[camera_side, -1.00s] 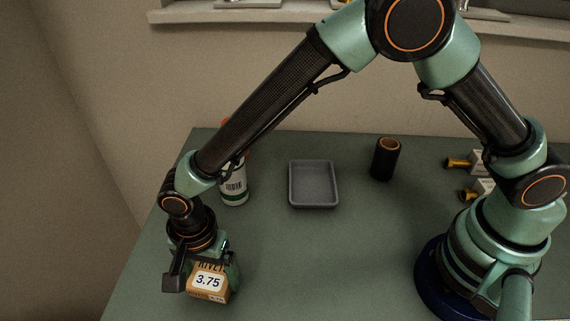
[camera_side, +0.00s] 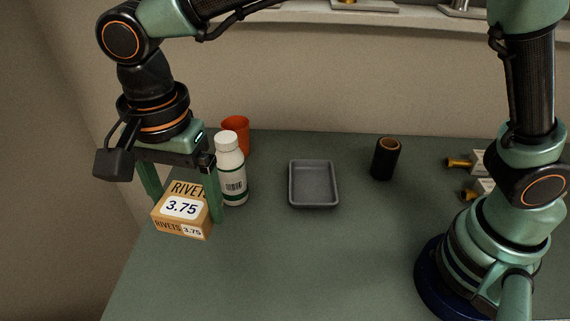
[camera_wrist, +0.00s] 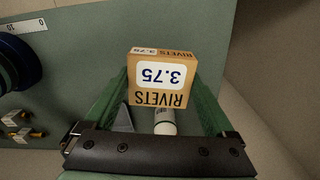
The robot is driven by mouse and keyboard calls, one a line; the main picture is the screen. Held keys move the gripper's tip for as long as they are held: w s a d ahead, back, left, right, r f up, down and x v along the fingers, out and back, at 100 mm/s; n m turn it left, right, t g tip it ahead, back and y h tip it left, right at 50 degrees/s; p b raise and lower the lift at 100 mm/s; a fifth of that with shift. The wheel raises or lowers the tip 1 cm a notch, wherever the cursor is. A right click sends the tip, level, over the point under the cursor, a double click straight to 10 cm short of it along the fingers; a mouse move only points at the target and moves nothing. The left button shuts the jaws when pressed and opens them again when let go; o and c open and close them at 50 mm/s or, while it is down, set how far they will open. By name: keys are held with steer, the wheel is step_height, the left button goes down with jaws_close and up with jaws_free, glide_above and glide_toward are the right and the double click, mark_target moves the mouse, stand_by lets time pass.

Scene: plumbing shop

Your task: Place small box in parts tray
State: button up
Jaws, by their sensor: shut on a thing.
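The small box (camera_side: 181,210) is orange-brown, marked RIVETS 3.75. It shows at the left in the side view and also between the fingers in the wrist view (camera_wrist: 162,78). My gripper (camera_side: 184,205) is shut on it, with a green finger on either side. The box appears raised above the table. The parts tray (camera_side: 314,204) is a shallow grey rectangular tray on the table, right of the box, and looks empty. In the wrist view only a grey piece (camera_wrist: 123,118) beside the left finger may be part of it.
A white bottle with a green band (camera_side: 232,172) stands just right of my gripper, with an orange-red cup (camera_side: 237,132) behind it. A black cylinder (camera_side: 385,160) stands right of the tray. Yellow-ended fittings (camera_side: 459,163) lie further right. The front middle table is clear.

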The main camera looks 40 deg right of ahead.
steer(key=w+d+r+m, duration=0.1)
steer(key=w+d+m, duration=0.25)
steer(key=d, duration=0.45)
steer(key=w+d+m, duration=0.3)
steer(key=d+m, duration=0.2)
steer(key=d, duration=0.3)
steer(key=m, duration=0.8)
glide_above(312, 186)
step_height(312, 186, down, 15)
steer(key=shift+f, duration=2.5)
steer(key=o, duration=1)
steer(key=shift+f, duration=0.15)
steer(key=shift+o, duration=0.8)
